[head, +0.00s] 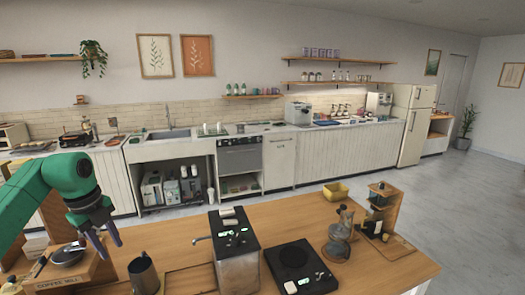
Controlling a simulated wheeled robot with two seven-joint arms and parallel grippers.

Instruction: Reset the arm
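My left arm, green with a grey wrist, comes in from the left edge of the head view. My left gripper (108,244) points down above the left part of the wooden cart top (200,218). Its two dark fingers stand apart with nothing seen between them. It is right of a wooden box (70,280) with a round metal piece (68,256) on it, and above and left of a dark metal pitcher (144,274). My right gripper is out of view.
A black and silver machine (234,250) stands mid-cart, with a flat black device (297,266) to its right. Further right are a glass-and-metal vessel (340,238), a yellow bowl (336,191) and a wooden stand (385,196). A kitchen counter lines the back wall.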

